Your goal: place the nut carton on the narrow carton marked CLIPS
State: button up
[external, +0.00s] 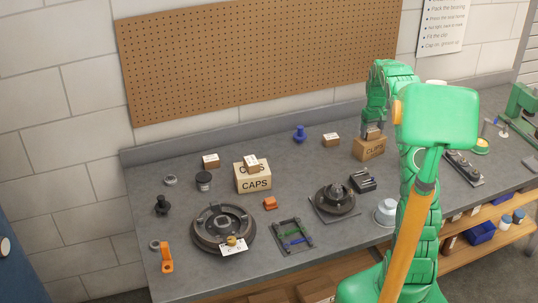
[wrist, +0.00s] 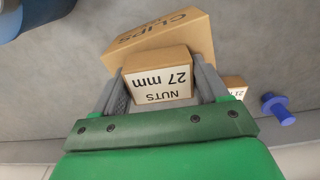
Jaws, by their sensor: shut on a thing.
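My gripper (external: 373,129) is shut on the nut carton (wrist: 163,88), a small brown box with a white label reading NUTS 27 mm. In the wrist view its fingers (wrist: 160,68) lie on both sides of the box. The narrow carton marked CLIPS (external: 369,149) stands on the bench at the back right. It also shows in the wrist view (wrist: 190,34), partly hidden behind the nut carton. In the external view the nut carton (external: 374,135) is at the top of the CLIPS carton. I cannot tell whether they touch.
A small labelled carton (external: 331,141) and a blue knobbed part (external: 300,134) stand left of the CLIPS carton. A black bracket (external: 363,181) lies in front. The CAPS carton (external: 253,183) bears another small carton (external: 251,163). The pegboard (external: 260,55) is behind.

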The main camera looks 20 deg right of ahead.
aim_at(374, 128)
jog(key=shift+f, duration=0.15)
jog(key=o, duration=1.2)
notch_tip(374, 128, up, 11)
jog(key=s+a+r, duration=0.6)
jog(key=s+a, duration=0.3)
jog(key=s, duration=0.1)
jog(key=shift+g, duration=0.9)
jog(key=s+a+f, duration=0.1)
jog(key=s+a, duration=0.4)
jog(key=s, duration=0.8)
jog(key=s+a+f, duration=0.1)
jog(key=s+a, duration=0.4)
jog(key=s, duration=0.8)
jog(key=s+a+f, duration=0.1)
jog(key=s+a, duration=0.4)
jog(key=s, duration=0.7)
jog(key=shift+s+a+f, duration=0.2)
jog(key=shift+s+a, duration=0.15)
jog(key=shift+s, duration=0.05)
